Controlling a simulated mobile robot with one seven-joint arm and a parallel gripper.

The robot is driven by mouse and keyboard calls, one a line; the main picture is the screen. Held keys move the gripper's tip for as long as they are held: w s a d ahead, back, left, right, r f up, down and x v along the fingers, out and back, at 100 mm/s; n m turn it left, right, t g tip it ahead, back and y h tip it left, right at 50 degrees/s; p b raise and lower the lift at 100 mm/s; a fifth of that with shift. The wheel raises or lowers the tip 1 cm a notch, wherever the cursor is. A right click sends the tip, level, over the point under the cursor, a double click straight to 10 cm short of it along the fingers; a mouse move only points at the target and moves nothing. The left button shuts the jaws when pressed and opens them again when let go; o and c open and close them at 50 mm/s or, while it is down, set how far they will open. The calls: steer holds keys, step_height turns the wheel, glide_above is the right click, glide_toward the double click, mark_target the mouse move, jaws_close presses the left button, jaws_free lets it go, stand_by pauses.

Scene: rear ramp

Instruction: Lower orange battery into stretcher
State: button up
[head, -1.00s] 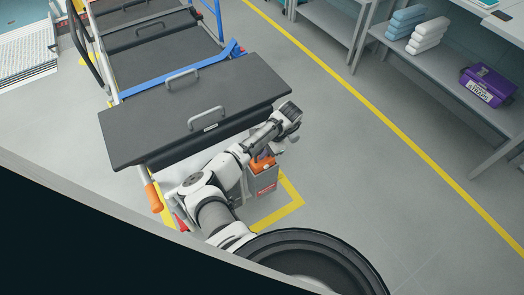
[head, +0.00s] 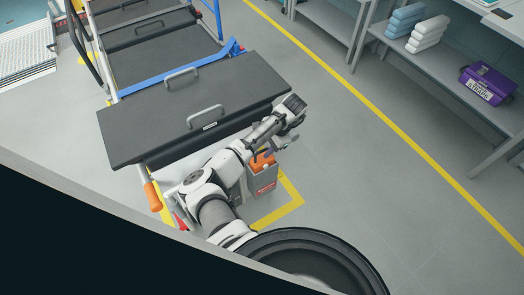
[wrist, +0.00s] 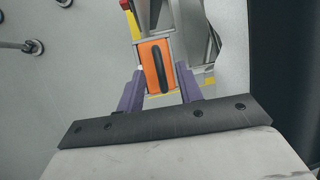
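The orange battery (head: 262,161) shows its orange top beside the stretcher's lower end in the head view. A grey body with a red label is below the orange top. In the wrist view the battery (wrist: 152,60) shows an orange face with a black handle, framed by my two purple fingers. My gripper (wrist: 160,71) is open, with the fingers apart on either side of the battery in the picture; they do not appear closed on it. In the head view my gripper (head: 284,147) is just right of the orange top. The stretcher (head: 195,105) has dark grey panels.
An orange handle (head: 153,196) sticks out at the stretcher's lower left. Yellow floor tape (head: 291,203) borders the battery spot. A shelf at the right holds a purple case (head: 488,86) and folded cloths (head: 428,36). The floor between stretcher and shelf is clear.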

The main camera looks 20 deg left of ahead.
steer(key=p+v, duration=0.1)
steer(key=v, duration=1)
